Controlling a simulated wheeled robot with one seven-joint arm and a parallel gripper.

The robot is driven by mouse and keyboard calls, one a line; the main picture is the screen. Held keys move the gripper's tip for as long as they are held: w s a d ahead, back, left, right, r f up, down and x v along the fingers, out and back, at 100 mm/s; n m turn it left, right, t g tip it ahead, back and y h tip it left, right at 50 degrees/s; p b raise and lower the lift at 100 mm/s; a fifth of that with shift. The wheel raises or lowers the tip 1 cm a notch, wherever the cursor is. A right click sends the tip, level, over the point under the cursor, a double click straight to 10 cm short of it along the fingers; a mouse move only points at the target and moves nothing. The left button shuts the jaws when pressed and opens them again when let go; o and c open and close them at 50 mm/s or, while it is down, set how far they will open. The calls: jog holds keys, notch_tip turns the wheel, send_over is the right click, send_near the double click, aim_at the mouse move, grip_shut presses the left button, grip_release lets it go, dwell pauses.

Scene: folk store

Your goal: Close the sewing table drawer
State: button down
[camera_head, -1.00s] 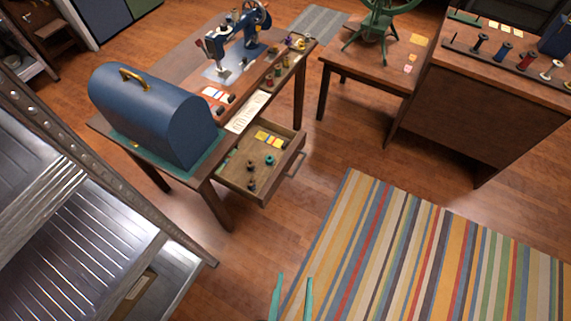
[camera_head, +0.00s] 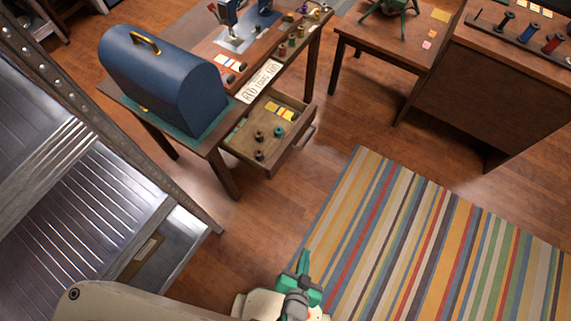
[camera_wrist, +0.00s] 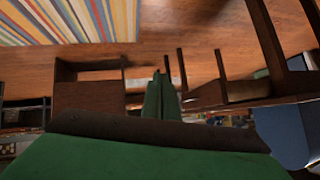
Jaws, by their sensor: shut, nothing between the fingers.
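The sewing table (camera_head: 222,187) stands at upper left in the head view. Its wooden drawer (camera_head: 290,158) is pulled out from the front, with spools and small cards inside and a handle (camera_head: 307,137) on its front face. My gripper (camera_head: 303,264) is at the bottom middle of the head view, over the floor, below and apart from the drawer. In the wrist view its green fingers (camera_wrist: 161,92) are together with nothing between them. In that view the scene appears turned over, and I cannot clearly make out the drawer.
A blue domed case (camera_head: 165,85) and a sewing machine (camera_head: 240,15) stand on the table. A ridged metal structure (camera_head: 75,190) is at left. A striped rug (camera_head: 430,240) lies at right, with a side table (camera_head: 390,45) and cabinet (camera_head: 480,100) behind. Bare floor lies before the drawer.

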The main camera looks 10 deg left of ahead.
jog(key=w+a+f+m+g+y, duration=0.1)
jog(key=w+f+y, duration=0.15)
jog(key=f, duration=0.35)
jog(key=w+a+f+m+g+y, duration=0.1)
jog(key=w+f+g, duration=0.15)
jog(key=f, duration=0.35)
jog(key=n+y, duration=0.2)
jog(key=y, duration=1.2)
send_near(277, 162)
jog(key=shift+g, duration=0.35)
jog(key=x, duration=0.6)
jog(key=shift+w+a+r, duration=0.15)
jog(key=shift+r, duration=0.25)
